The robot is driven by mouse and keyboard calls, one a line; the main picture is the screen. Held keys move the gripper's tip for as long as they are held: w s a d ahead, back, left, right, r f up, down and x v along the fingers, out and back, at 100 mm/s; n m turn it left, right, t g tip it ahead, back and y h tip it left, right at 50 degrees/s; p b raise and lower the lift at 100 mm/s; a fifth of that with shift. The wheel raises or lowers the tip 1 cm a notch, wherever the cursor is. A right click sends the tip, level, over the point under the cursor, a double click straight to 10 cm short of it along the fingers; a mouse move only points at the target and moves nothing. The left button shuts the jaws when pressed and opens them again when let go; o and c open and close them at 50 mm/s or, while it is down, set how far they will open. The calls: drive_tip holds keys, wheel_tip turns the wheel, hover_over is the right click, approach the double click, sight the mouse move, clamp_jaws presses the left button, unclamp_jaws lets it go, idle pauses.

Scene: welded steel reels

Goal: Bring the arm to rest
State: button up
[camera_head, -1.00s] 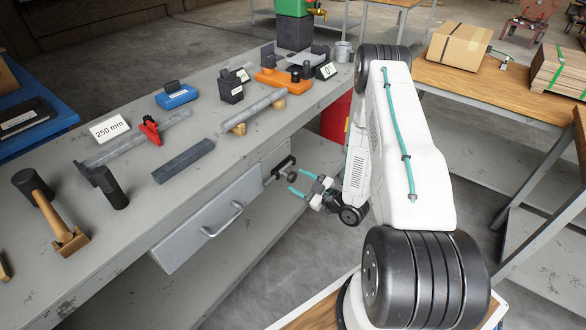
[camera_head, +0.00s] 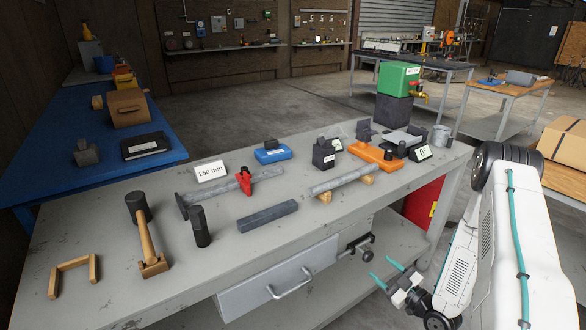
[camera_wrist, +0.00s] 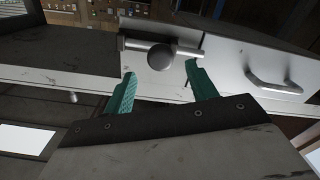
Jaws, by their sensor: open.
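My gripper (camera_head: 385,273) is in front of the grey workbench, beside the right end of its drawer and below the top. Its two teal fingers stand apart with nothing between them; they also show in the wrist view (camera_wrist: 160,92). Just beyond the fingertips is a dark vise handle with a round knob (camera_wrist: 161,57) under the bench edge; the head view shows it too (camera_head: 357,246). I cannot tell the exact gap, but no contact shows. My white arm runs down the right side of the head view.
The workbench (camera_head: 110,285) carries a hammer (camera_head: 147,230), steel bars (camera_head: 267,216) and blocks. Its drawer (camera_head: 255,291) has a protruding handle. A red cabinet (camera_head: 424,203) stands under the bench's right end. A wooden table with a cardboard box (camera_head: 566,146) is at the right.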

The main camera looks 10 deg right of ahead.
drive_tip(key=s+d+f+m+g+h, duration=0.2)
drive_tip(key=s+f+m+g+h, duration=0.15)
drive_tip(key=f+g, duration=0.55)
drive_tip(key=s+d+r+g+h, duration=0.2)
drive_tip(key=d, duration=0.2)
drive_tip(key=s+a+r+m+g+h, duration=0.1)
drive_tip(key=s+r+m+g, duration=0.2)
drive_tip(key=r, duration=0.7)
drive_tip(key=s+a+r+m+g+h, duration=0.1)
drive_tip(key=s+r+m+g, duration=0.2)
drive_tip(key=r, duration=0.7)
drive_tip(key=s+a+r, duration=0.5)
drive_tip(key=a+r, duration=0.1)
drive_tip(key=r, duration=0.3)
drive_tip(key=s+a+r+t+y, duration=0.1)
drive_tip(key=s+a+r, duration=0.4)
drive_tip(key=a+r, duration=0.2)
drive_tip(key=s+a+r+n, duration=0.1)
drive_tip(key=s+a+r, duration=0.4)
drive_tip(key=r, duration=0.7)
drive_tip(key=shift+s+a, duration=0.15)
drive_tip(key=shift+a, duration=1.05)
